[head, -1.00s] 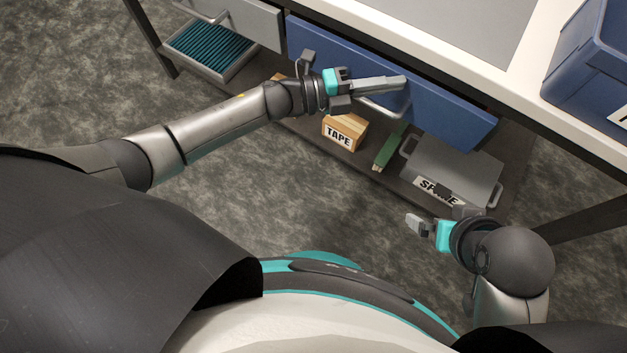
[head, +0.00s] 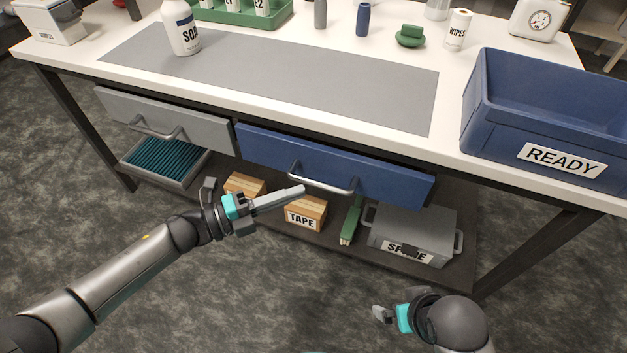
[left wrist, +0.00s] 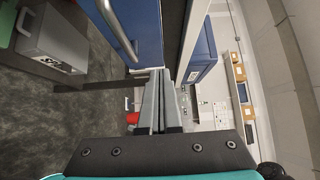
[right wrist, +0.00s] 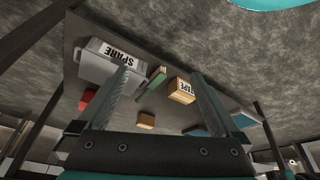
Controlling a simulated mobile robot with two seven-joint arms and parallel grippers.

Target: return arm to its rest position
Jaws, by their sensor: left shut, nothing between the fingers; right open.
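My left gripper (head: 298,191) is shut and empty in the head view. Its fingertips are in front of the blue drawer (head: 330,165), just below and left of the drawer's handle (head: 322,182), and look apart from it. The left wrist view shows the two fingers (left wrist: 159,98) pressed together. The blue drawer looks closed or nearly so. My right gripper (head: 382,314) is low in front of the bench at the lower right, holding nothing. In the right wrist view its fingers (right wrist: 157,90) are spread wide.
The grey drawer (head: 160,117) is left of the blue one. The lower shelf holds a TAPE box (head: 305,213), a green object (head: 351,222) and a grey SPARE bin (head: 412,232). A blue READY crate (head: 540,120) and SOAP bottle (head: 181,28) stand on the bench. Floor in front is clear.

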